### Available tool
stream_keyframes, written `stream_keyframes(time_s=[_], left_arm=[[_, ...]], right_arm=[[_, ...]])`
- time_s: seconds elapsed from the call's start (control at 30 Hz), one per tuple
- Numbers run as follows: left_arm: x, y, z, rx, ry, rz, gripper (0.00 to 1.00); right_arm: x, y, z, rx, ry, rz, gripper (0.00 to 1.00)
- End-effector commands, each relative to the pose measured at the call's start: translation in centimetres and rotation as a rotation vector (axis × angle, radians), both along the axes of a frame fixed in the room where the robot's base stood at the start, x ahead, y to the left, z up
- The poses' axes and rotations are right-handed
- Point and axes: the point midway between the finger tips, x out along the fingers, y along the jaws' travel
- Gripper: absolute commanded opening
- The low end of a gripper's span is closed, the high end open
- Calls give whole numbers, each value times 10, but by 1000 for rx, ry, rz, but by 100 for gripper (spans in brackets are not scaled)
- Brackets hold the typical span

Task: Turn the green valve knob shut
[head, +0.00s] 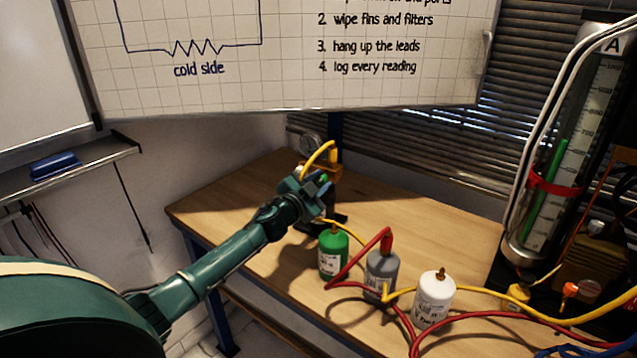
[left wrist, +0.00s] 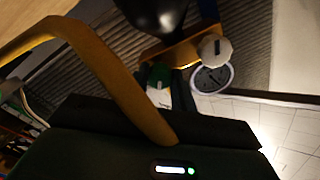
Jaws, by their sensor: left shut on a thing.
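The green valve knob (head: 323,179) is on the brass-coloured fitting (head: 326,170) of a small stand on the wooden bench. Only a sliver of it shows in the head view. My left gripper (head: 316,186) is at the knob, coming from the front left, and is shut on it. In the left wrist view the green knob (left wrist: 158,76) shows at the far end of the fingers, partly covered by them. The knob's angle cannot be read. My right gripper is not in view.
A round gauge (head: 311,144) and a white knob (left wrist: 214,48) sit beside the fitting. A yellow hose (head: 320,155) arches close by. Green (head: 333,252), grey (head: 381,275) and white (head: 434,300) bottles stand in front, with red and yellow hoses across the bench (head: 455,232).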

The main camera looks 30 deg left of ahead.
Motion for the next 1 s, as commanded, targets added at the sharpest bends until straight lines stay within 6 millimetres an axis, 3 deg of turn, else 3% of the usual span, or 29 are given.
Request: stream_keyframes(time_s=[0.7, 1.0], left_arm=[[0, 0, -1, 679, 13, -1, 2], [0, 0, -1, 895, 18, -1, 2]], right_arm=[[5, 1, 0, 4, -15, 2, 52], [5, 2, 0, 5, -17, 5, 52]])
